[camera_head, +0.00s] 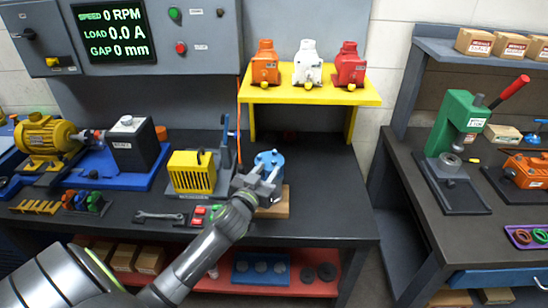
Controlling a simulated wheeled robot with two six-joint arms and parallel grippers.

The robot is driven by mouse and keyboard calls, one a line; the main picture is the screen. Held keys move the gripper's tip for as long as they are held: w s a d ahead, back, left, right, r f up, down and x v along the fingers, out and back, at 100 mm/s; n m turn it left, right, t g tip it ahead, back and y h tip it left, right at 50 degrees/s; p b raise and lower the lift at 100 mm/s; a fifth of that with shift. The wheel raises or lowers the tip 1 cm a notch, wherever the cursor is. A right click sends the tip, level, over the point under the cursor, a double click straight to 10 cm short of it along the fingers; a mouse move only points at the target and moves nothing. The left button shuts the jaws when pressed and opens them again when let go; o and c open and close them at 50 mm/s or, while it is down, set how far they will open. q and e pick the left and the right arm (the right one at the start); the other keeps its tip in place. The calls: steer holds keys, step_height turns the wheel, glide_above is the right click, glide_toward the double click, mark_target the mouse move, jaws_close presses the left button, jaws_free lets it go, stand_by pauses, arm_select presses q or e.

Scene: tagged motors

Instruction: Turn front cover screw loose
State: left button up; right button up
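A blue round-bodied unit (269,158), which looks like a motor, stands on a light wooden block (277,208) near the middle of the dark bench. My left gripper (264,174) is right in front of it, with its fingertips over its front side. The gripper and wrist cover much of the unit's front, so no cover screw can be made out. Whether the fingers touch anything, or how far apart they are, is not clear. My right gripper is not in view.
A yellow slatted guard (192,173) and a blue upright post (226,140) stand close left of the gripper. A wrench (160,215) lies on the bench (325,190). A yellow shelf (310,96) with orange, white and red units overhangs behind. The bench right of the block is clear.

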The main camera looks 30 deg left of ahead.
mark_target(273, 163)
arm_select(q)
steer(key=shift+w+a+p, duration=0.25)
steer(key=shift+w, duration=1.1)
steer(key=shift+w+a+p, duration=0.2)
steer(key=shift+w, duration=1.1)
jaws_close()
